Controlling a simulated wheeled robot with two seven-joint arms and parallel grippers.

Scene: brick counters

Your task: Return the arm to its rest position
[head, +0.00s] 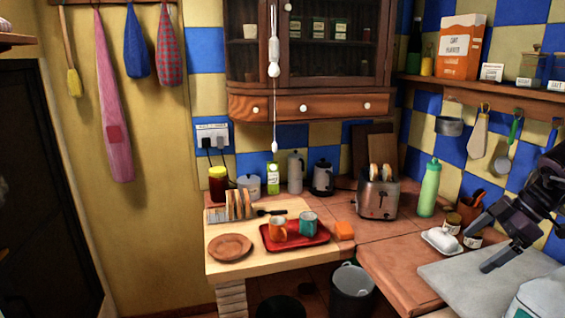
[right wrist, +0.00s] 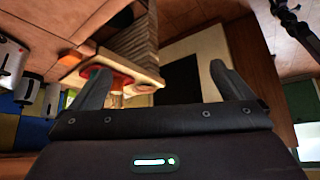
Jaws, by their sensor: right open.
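My right gripper (head: 490,243) is open and empty at the right of the head view, above the grey board on the right counter. Its two spread fingers also show in the right wrist view (right wrist: 168,82), with nothing between them. The arm comes in from the right edge. My left gripper is not in view.
A green bottle (head: 429,188), a toaster (head: 377,198) and a red tray (head: 294,238) with two mugs are further left. A shelf (head: 500,90) runs above.

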